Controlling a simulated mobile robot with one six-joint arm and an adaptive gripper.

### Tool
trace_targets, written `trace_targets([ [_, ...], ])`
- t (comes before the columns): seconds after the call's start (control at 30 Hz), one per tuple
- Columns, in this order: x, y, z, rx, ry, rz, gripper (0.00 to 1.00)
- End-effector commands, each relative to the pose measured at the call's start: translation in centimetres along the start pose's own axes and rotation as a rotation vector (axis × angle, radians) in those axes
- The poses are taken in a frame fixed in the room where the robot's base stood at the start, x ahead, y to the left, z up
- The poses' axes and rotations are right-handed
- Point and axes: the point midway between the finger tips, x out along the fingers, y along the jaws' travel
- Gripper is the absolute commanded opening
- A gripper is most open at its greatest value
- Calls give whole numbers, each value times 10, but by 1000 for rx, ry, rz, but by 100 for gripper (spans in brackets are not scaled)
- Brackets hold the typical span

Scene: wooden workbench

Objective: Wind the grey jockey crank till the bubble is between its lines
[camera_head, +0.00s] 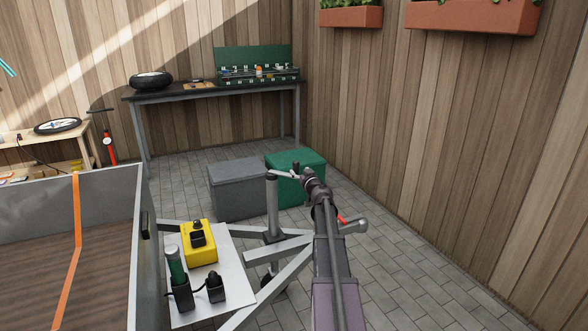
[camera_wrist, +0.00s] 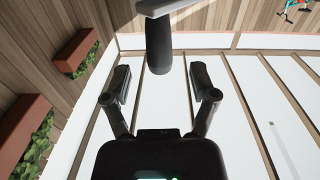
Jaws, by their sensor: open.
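The grey jockey crank (camera_head: 282,175) sits on top of the upright grey jockey post (camera_head: 271,212) on the trailer frame. Its dark handle (camera_head: 296,168) stands up at the crank's end. In the wrist view the grey crank arm (camera_wrist: 168,7) crosses the top edge, and the black handle (camera_wrist: 158,45) points toward my gripper (camera_wrist: 161,82). The handle's end lies between my two open fingers, with a gap showing on each side. In the head view my gripper (camera_head: 306,174) is beside the crank. I cannot make out a bubble or its lines in either view.
A white plate (camera_head: 230,262) left of the post carries a yellow box (camera_head: 198,242), a green cylinder (camera_head: 175,263) and black fittings. The trailer bed (camera_head: 100,240) is at left. Grey (camera_head: 237,187) and green (camera_head: 303,176) boxes stand behind the post.

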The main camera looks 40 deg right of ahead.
Motion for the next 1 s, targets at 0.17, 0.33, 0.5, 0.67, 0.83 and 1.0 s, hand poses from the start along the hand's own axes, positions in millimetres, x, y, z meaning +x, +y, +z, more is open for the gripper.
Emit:
trace_targets([
  [0.17,28,1,0,0,0,0,75],
  [0.33,42,1,0,0,0,0,75],
  [0.5,47,1,0,0,0,1,75],
  [0.67,47,1,0,0,0,1,75],
  [0.83,47,1,0,0,0,1,66],
  [1.0,47,1,0,0,0,1,16],
])
